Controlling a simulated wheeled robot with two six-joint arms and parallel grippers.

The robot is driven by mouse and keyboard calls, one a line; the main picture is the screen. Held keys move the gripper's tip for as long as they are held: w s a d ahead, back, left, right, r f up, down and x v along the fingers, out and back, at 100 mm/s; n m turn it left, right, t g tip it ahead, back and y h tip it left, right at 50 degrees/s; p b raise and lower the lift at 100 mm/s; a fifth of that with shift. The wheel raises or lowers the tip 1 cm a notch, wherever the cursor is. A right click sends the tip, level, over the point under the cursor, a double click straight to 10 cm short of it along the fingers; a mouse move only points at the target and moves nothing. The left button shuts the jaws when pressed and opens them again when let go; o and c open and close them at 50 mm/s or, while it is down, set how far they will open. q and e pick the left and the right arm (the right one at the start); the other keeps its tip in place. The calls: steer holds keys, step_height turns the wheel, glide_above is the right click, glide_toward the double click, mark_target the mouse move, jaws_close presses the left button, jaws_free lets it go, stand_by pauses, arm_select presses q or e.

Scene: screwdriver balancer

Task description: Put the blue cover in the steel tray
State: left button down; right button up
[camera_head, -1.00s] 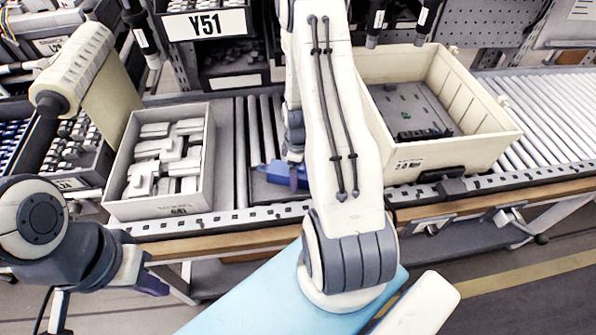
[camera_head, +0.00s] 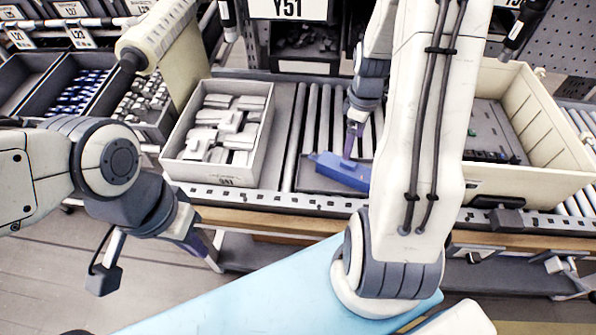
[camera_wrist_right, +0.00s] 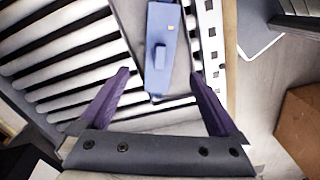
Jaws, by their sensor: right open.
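The blue cover (camera_head: 338,168) lies over a flat dark tray (camera_head: 312,181), which I take for the steel tray, on the roller conveyor. In the right wrist view the long blue cover (camera_wrist_right: 163,40) with a raised block lies on the tray (camera_wrist_right: 184,62), which shows along its sides. My right gripper (camera_head: 353,138) is above the cover; its fingertips (camera_wrist_right: 160,74) are spread on either side of the cover's near end, apart from it. In the head view my right arm hides the tray's right side. My left gripper (camera_head: 197,243) hangs in front of the conveyor, away from the cover; its jaw opening is unclear.
A pale bin (camera_head: 270,128) of light grey parts stands left of the tray. A large cream crate (camera_head: 520,185) stands to the right. A light blue surface (camera_head: 250,295) lies in front. Rollers (camera_head: 312,112) behind the tray are bare.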

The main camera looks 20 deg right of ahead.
steer(key=s+a+r, duration=0.1)
steer(key=a+r, duration=0.3)
steer(key=a, duration=0.5)
steer(key=a+r, duration=0.3)
steer(key=a, duration=0.6)
steer(key=s+a+r, duration=0.2)
steer(key=s+a, duration=0.4)
steer(key=s, duration=0.1)
steer(key=s+a+r+y, duration=0.1)
steer(key=s+a+r, duration=0.1)
steer(key=s+a, duration=0.5)
steer(key=shift+s+r, duration=0.35)
steer(key=shift+s, duration=0.3)
